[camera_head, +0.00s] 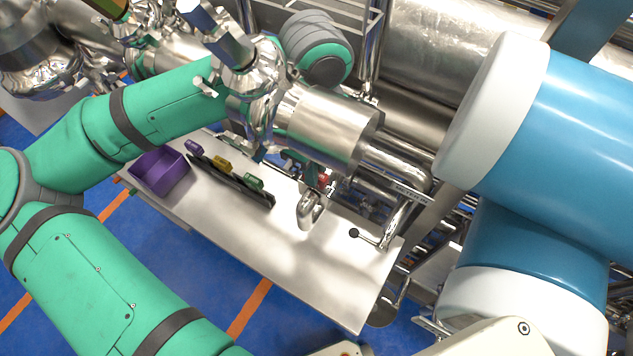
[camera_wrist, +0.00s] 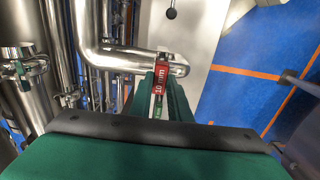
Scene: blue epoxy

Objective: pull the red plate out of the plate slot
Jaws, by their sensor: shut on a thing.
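The red plate (camera_wrist: 160,88), marked "10 mm", is between the dark green fingers of my gripper (camera_wrist: 159,92) in the wrist view. The fingers are shut on it. Its tip lies close to the end of a bent steel pipe (camera_wrist: 120,55). In the head view a small red part of the plate (camera_head: 323,180) shows beside my gripper (camera_head: 306,170), near the pipework above the bench. The plate slot is not clearly visible; I cannot tell whether the plate is still partly inside it.
A black rack (camera_head: 262,197) on the steel bench (camera_head: 330,255) holds purple (camera_head: 194,147), yellow (camera_head: 222,164) and green (camera_head: 254,183) pieces. A purple open bin (camera_head: 160,180) stands left of it. A bent steel pipe (camera_head: 308,208) rises beside the gripper. The bench's front right is clear.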

